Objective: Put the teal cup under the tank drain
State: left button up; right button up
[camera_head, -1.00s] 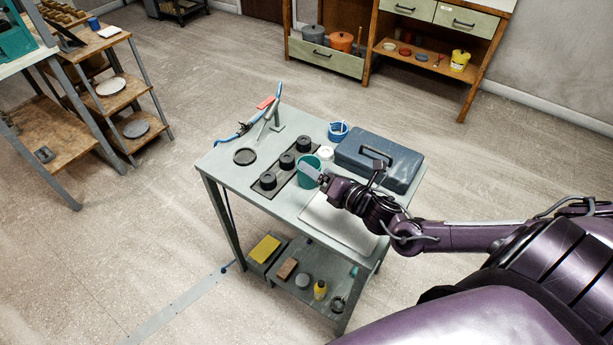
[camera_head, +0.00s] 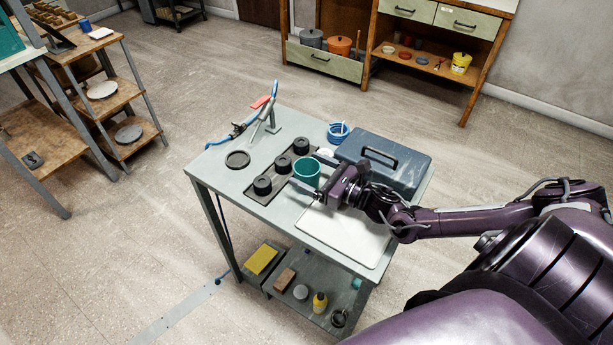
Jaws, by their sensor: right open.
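The teal cup (camera_head: 306,173) stands upright on the grey cart's top, just right of a dark strip with black round pieces. My right gripper (camera_head: 308,172) is open and level with the cup, coming from the right. One finger shows on the near side of the cup and one on the far side; whether either touches it I cannot tell. The tank drain is not clearly identifiable. Part of a teal object (camera_head: 10,38) shows at the upper left edge. My left gripper is out of view.
The cart top (camera_head: 225,178) also holds a dark ring (camera_head: 238,159), a stand with a blue-handled tool (camera_head: 268,108), a blue container (camera_head: 338,132), a dark blue toolbox (camera_head: 395,165) and a pale tray (camera_head: 345,238). Wooden shelves (camera_head: 120,97) stand at left; floor between is clear.

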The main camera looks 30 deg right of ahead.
aim_at(297, 164)
jog(key=x, duration=0.3)
jog(key=shift+w, duration=0.1)
jog(key=shift+c, duration=0.2)
jog(key=shift+r, duration=0.1)
jog(key=c, duration=1.1)
